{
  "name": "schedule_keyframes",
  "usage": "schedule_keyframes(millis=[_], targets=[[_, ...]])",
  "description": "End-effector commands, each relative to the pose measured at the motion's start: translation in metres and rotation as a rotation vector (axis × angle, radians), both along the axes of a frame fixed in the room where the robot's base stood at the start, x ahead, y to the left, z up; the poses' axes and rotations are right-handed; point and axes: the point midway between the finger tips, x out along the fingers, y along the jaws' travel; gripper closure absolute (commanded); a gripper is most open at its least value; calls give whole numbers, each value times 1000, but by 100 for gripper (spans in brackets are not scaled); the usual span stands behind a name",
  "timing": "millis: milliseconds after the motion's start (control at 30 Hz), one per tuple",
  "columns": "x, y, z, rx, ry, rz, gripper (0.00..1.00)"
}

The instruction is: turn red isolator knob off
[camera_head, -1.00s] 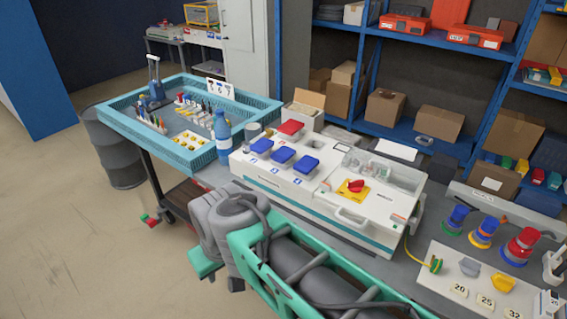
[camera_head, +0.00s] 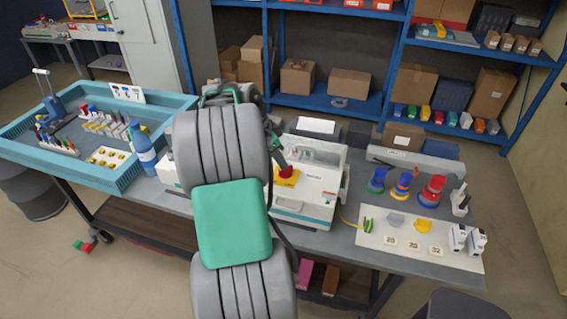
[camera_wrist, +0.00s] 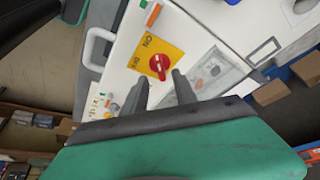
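The red isolator knob (camera_wrist: 159,64) sits on a yellow plate (camera_wrist: 175,52) on a white box in the wrist view. The plate has ON and OFF lettering along its left side. The knob's exact setting is too small to tell. It also shows in the head view as a red knob (camera_head: 284,168) just right of my arm. In the wrist view my gripper (camera_wrist: 159,76) is open, its two dark fingertips apart on either side of the knob's near end. Whether they touch it cannot be told. In the head view my arm hides most of the gripper.
The white box (camera_head: 313,190) stands on a grey bench, its left part hidden by my arm. A blue bottle (camera_head: 143,150) and a blue tray (camera_head: 118,178) lie left. Colored sockets (camera_head: 401,186) and a white board (camera_head: 376,242) lie right. Blue shelves (camera_head: 350,110) stand behind.

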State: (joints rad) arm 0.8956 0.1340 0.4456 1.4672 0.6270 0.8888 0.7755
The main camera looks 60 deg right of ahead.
Motion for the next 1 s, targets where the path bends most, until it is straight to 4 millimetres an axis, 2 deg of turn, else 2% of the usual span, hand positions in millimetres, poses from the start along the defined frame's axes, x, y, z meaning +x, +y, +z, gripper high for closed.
schedule_keyframes(millis=[100,267,567,900,1000], targets=[[-7,-8,-21,3,2,-2,66],[-11,-14,-41,1,1,1,66],[-11,-16,-45,-1,-1,4,67],[-11,-16,-45,-1,-1,4,95],[-11,-16,-45,-1,-1,4,100]])
